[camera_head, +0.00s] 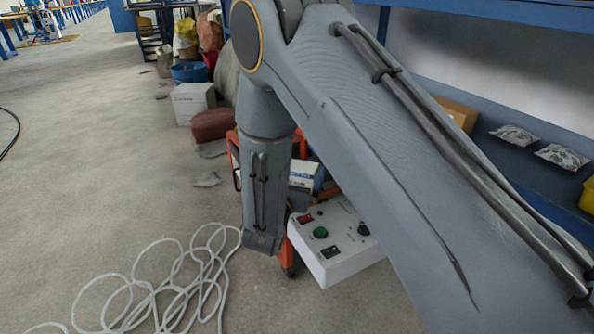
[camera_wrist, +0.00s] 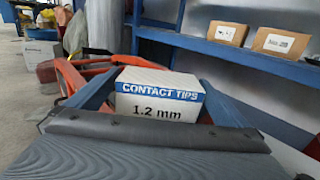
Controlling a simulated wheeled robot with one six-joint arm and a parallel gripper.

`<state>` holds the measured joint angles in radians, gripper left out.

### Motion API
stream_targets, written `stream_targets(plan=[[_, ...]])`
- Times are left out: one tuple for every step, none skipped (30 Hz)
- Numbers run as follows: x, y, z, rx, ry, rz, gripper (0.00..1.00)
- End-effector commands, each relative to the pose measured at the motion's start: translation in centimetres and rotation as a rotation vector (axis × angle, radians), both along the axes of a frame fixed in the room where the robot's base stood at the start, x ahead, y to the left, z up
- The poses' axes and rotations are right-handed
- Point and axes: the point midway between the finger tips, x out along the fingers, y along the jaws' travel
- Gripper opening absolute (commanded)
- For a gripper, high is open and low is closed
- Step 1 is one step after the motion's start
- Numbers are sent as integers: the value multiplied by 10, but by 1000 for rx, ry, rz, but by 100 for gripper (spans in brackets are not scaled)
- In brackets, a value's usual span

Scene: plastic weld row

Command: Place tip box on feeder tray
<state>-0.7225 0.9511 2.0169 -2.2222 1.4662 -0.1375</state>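The tip box (camera_wrist: 160,98) is a white carton with a blue band, lettered "CONTACT TIPS 1.2 mm". In the wrist view it is upright between two blue-grey bars, beyond a dark ridge of grey material. In the head view the tip box (camera_head: 304,174) is partly hidden behind my hanging arm link. An orange frame (camera_wrist: 72,78) stands behind and left of the box. I cannot make out the feeder tray's surface clearly.
A white control box (camera_head: 335,243) with a green button sits low beside my arm. A pale coiled cable (camera_head: 165,285) lies on the floor. A blue shelf at right holds cartons (camera_wrist: 283,43) and packets (camera_head: 562,156). The floor at left is mostly open.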

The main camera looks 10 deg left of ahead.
Motion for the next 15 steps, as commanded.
stream_targets(plan=[[0,0,1,0,0,0,100],[0,0,2,0,0,0,100],[0,0,4,0,0,0,100],[-3,1,4,-1,1,1,100],[-6,2,3,-1,2,1,100],[-12,3,4,-2,2,2,100],[-16,4,4,-2,2,3,100],[-21,5,5,-2,1,3,100],[-29,6,5,-2,1,3,100],[-35,8,5,-3,3,4,100],[-41,9,5,-3,3,4,100],[-50,10,5,-3,3,4,100],[-57,12,5,-3,2,4,100],[-62,13,5,-3,2,4,100],[-71,15,5,-3,3,4,100]])
